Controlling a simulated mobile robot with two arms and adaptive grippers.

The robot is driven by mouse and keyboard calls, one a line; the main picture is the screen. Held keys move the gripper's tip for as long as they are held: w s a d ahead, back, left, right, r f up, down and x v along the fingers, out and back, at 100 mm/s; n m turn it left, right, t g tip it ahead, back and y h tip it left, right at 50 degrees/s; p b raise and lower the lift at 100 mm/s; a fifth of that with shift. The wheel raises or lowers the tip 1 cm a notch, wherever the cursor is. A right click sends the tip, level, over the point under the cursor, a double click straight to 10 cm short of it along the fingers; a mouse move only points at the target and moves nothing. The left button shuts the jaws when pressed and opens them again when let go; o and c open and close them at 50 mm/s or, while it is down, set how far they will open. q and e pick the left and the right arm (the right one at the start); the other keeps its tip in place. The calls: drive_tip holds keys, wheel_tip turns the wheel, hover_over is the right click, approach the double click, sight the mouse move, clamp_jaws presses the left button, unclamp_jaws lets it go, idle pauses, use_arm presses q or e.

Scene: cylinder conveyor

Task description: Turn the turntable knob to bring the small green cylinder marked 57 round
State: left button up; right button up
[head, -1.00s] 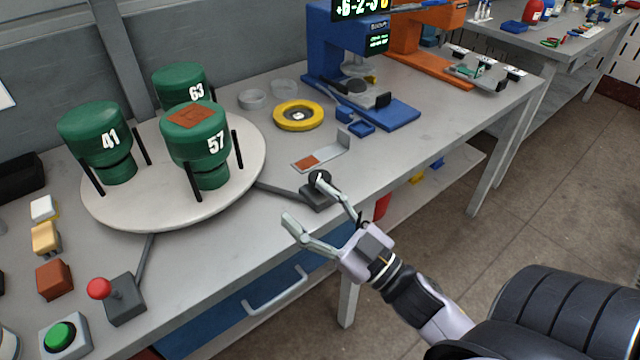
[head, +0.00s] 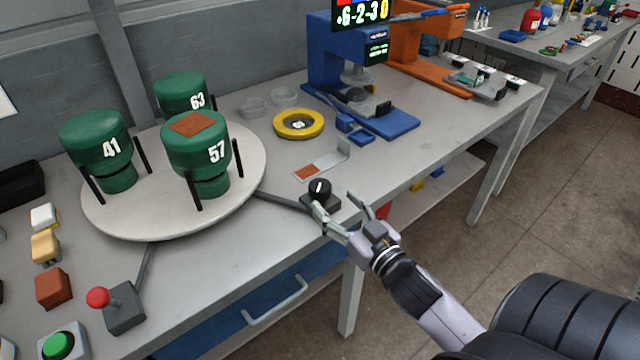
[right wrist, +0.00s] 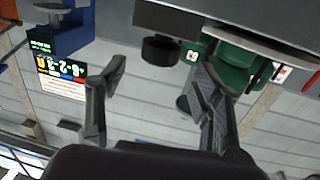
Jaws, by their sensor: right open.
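The green cylinder marked 57 (head: 205,160) stands upright at the front right of the round light turntable (head: 130,222). The cylinder marked 41 (head: 97,140) is at its left, the one marked 63 (head: 181,92) at its back. The black turntable knob (head: 319,188) sits on a small dark base near the table's front edge, linked by a bar. My right gripper (head: 337,203) is open and empty beside the knob, its fingers at the near side of it. In the right wrist view the knob (right wrist: 160,49) shows beyond the open fingers (right wrist: 152,82). My left gripper is out of view.
A yellow ring (head: 299,124) and a small metal bracket (head: 322,162) lie behind the knob. A blue press-like stand (head: 395,121) is farther back. A red-topped joystick (head: 122,308) and several buttons are at the front left.

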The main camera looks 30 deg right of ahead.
sight(326, 194)
drive_tip(key=w, duration=0.7)
drive_tip(key=shift+w+d+p, duration=0.1)
drive_tip(key=shift+p, duration=0.2)
drive_tip(key=shift+c, duration=0.2)
drive_tip(key=c, duration=1.1)
